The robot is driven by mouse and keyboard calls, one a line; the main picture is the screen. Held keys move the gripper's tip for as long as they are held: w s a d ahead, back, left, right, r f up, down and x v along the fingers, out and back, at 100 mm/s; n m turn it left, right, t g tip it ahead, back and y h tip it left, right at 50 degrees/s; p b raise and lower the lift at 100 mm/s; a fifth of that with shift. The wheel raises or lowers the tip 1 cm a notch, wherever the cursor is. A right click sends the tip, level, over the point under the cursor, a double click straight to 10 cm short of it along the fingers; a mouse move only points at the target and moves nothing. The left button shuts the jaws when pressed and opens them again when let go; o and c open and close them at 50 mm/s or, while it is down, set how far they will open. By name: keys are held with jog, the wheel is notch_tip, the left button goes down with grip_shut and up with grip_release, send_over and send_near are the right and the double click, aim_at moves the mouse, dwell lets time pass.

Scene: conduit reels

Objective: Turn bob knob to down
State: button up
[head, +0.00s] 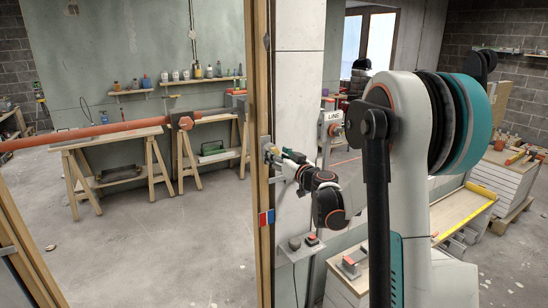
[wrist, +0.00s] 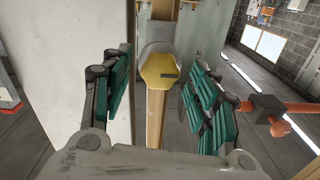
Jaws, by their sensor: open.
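The knob (wrist: 160,73) is a yellow hexagonal cap with a short dark mark towards its right side. It sits on a grey round mount on a wooden post (wrist: 156,118). My gripper (wrist: 157,80) is open, its teal-padded fingers on either side of the knob, with a visible gap on the right. Contact on the left cannot be told. In the head view, my gripper (head: 275,155) is at the wooden post (head: 259,95), and the knob is too small there to make out clearly.
A white wall panel (head: 298,75) stands right beside the post. A small shelf with switches (head: 308,243) is below my arm. A "LINE" sign (head: 333,117) is behind it. An orange pipe (head: 95,131) crosses on the left, near trestle tables (head: 150,165).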

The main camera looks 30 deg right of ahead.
jog(key=shift+w+a, duration=0.1)
jog(key=shift+w, duration=1.2)
jog(key=shift+c, duration=0.5)
jog(key=c, duration=1)
